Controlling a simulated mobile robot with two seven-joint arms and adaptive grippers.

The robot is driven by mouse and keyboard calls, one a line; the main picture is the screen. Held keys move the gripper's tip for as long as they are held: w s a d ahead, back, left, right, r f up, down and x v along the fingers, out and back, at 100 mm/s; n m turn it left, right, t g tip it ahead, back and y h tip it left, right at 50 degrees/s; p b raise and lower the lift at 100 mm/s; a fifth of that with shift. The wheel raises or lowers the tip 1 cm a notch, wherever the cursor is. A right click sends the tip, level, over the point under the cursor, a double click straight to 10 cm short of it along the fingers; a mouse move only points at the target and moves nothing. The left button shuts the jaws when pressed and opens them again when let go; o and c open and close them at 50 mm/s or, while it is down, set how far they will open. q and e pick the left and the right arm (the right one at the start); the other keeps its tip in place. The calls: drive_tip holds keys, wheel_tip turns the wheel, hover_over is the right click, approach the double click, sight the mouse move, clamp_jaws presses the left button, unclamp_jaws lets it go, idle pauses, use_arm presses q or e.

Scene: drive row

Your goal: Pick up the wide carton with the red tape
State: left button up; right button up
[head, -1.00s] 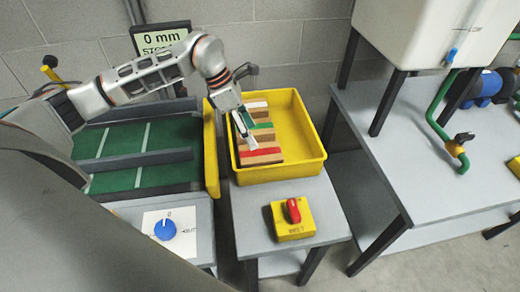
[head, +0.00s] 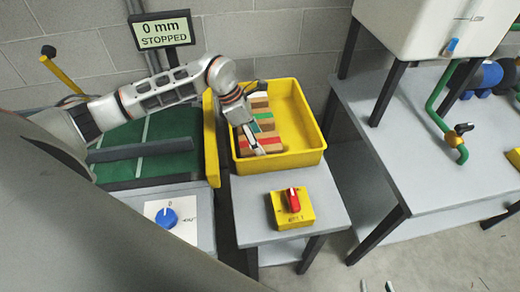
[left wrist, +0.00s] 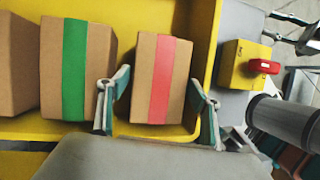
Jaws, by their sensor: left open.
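The carton with the red tape (head: 273,147) is brown and lies at the near end of a row in the yellow tray (head: 303,159). It shows whole in the left wrist view (left wrist: 145,88), the red stripe running along its top. My left gripper (head: 254,146) is over it, pointing down. In the left wrist view the open fingers (left wrist: 158,92) are on either side of the carton, the left one in the gap beside the green-taped carton (left wrist: 75,70). I cannot tell whether they touch it. Two small tips at the head view's bottom edge may be my right gripper (head: 375,286).
More cartons stand behind in the row, touching or close. The tray's right half is bare. A yellow switch box with a red knob (head: 292,203) is in front of the tray. A green belt (head: 150,170) lies left, beside a yellow wall (head: 210,140). A sign reads "0 mm STOPPED" (head: 162,32).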

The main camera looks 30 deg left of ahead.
use_arm(q)
drive_tip(key=shift+f, duration=0.25)
idle(0.3)
drive_tip(key=c, duration=1.1)
